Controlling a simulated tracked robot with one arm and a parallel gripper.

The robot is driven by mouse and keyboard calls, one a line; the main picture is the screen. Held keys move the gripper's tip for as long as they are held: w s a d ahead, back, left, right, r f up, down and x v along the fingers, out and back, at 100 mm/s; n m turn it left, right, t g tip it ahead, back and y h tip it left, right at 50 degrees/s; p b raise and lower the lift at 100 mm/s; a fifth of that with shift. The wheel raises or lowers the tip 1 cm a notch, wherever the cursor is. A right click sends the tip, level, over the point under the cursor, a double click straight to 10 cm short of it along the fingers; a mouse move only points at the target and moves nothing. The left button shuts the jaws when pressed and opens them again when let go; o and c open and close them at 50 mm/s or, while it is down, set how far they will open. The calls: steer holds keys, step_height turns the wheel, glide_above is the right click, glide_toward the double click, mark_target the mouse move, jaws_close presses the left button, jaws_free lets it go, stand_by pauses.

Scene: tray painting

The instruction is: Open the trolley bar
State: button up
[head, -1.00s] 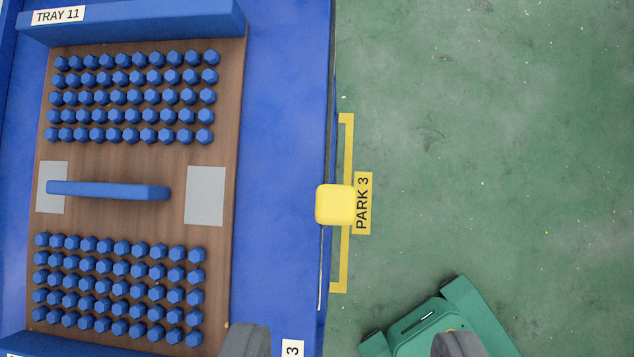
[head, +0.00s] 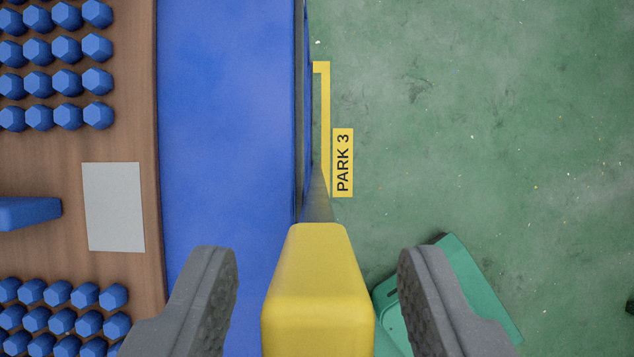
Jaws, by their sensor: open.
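The trolley bar shows as a yellow block-shaped end (head: 318,295) on a thin grey stem at the right edge of the blue trolley (head: 228,120). It stands at the bottom middle of the view. My gripper (head: 318,275) is open, with one dark grey finger to the left of the yellow end and one to the right. A gap shows on both sides, so neither finger appears to touch it. The lower part of the yellow end is cut off by the picture's edge.
A wooden tray (head: 130,140) with several blue knobs, a grey patch (head: 113,207) and a blue handle (head: 28,213) lies at left. A green body (head: 455,290) sits behind the right finger.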

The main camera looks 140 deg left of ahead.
mark_target(316, 237)
steer(key=shift+x, duration=1.55)
jaws_close()
